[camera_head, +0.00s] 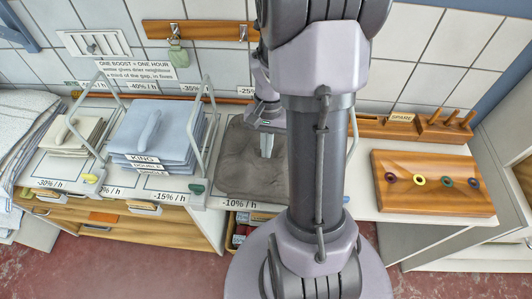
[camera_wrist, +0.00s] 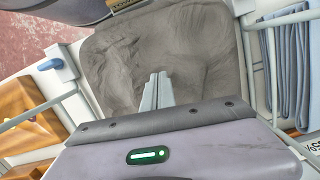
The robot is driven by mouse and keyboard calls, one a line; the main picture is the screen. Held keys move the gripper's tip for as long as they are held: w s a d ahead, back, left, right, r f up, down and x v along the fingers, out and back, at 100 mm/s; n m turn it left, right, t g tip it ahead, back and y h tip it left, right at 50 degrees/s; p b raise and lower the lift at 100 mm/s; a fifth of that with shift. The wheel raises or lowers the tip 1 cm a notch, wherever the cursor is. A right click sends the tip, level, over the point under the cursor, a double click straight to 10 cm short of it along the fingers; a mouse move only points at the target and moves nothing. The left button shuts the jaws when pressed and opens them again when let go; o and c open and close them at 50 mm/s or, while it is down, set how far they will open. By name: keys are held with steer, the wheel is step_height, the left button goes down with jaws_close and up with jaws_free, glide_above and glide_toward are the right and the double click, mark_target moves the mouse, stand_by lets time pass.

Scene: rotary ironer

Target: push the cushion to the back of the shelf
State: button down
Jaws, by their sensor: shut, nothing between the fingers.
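A dark grey, rumpled cushion (camera_head: 245,178) lies flat in the bay with the "-10% / h" label on the white shelf (camera_head: 225,202). Its right part is hidden behind my arm in the head view. In the wrist view the cushion (camera_wrist: 205,55) fills the middle, with dents and creases on its top. My gripper (camera_head: 267,154) points down over the rear part of the cushion. Its two fingers are together and empty, and they also show over the cushion in the wrist view (camera_wrist: 158,78). I cannot tell whether the fingertips touch it.
Folded blue linen (camera_head: 155,133) stands left of the cushion, between metal rail dividers (camera_head: 193,130). A wooden board (camera_head: 432,183) with coloured rings lies to the right. A tiled wall (camera_head: 220,63) with a wooden hook rail (camera_head: 200,30) rises behind. Drawers (camera_head: 120,228) are below.

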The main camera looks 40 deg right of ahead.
steer(key=shift+s+a+f+b, duration=0.1)
steer(key=shift+a+f+b, duration=0.05)
steer(key=shift+f+b, duration=0.5)
steer(key=shift+s+a+f, duration=0.1)
steer(key=shift+s+f, duration=0.05)
steer(key=w+d+p, duration=0.1)
steer(key=w+d, duration=0.1)
steer(key=d, duration=0.1)
steer(key=w+d+p, duration=0.1)
steer(key=d, duration=0.1)
steer(key=shift+w+d+p, duration=0.25)
steer(key=shift+w+p, duration=0.05)
steer(key=shift+w, duration=0.05)
steer(key=shift+w+d, duration=0.15)
steer(key=shift+d, duration=0.15)
